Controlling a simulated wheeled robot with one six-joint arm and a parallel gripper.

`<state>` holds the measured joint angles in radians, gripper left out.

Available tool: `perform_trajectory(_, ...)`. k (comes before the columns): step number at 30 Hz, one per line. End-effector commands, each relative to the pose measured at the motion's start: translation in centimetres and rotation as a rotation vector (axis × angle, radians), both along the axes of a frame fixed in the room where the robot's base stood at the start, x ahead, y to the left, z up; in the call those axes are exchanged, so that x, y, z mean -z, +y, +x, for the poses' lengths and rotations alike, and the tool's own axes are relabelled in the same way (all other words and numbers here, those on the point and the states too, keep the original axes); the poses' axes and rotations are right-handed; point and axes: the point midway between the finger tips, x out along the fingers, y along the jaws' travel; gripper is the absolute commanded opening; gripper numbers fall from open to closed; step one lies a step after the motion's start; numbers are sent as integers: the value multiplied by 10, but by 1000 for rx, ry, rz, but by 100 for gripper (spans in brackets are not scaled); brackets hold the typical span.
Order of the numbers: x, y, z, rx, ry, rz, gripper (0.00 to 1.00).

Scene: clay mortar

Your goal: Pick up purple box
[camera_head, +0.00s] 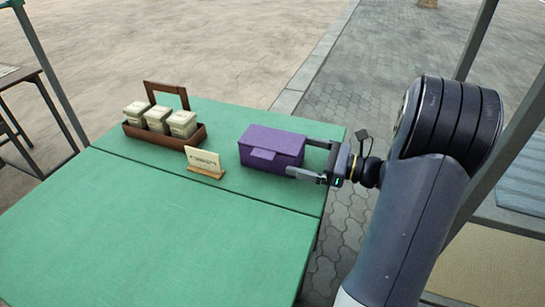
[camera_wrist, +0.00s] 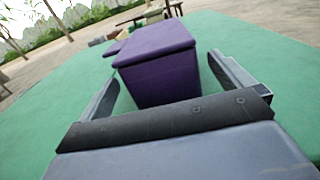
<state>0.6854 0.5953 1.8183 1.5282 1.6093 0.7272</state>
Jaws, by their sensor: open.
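The purple box (camera_head: 271,147) sits closed on the green table (camera_head: 180,230), near its back right edge. A small purple tab sticks out from its front. My gripper (camera_head: 303,158) is open at the right end of the box, with its fingers reaching toward the box's sides. In the wrist view the purple box (camera_wrist: 158,62) stands straight ahead, between and slightly beyond the two fingers of my gripper (camera_wrist: 160,78). Green table shows on either side of it. I cannot tell whether either finger touches the box.
A brown wooden caddy (camera_head: 143,133) with several pale jars stands at the back left of the table. A small sign on a wooden base (camera_head: 205,173) stands just left of the box. The front of the table is bare. A pole (camera_head: 500,160) rises at the right.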

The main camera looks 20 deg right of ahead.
Motion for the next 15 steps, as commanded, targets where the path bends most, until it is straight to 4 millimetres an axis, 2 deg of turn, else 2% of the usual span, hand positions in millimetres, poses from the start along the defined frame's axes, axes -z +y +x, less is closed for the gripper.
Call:
perform_trajectory(5,1,10,7,-1,0,-1,100)
perform_trajectory(15,1,46,33,-3,0,-1,100)
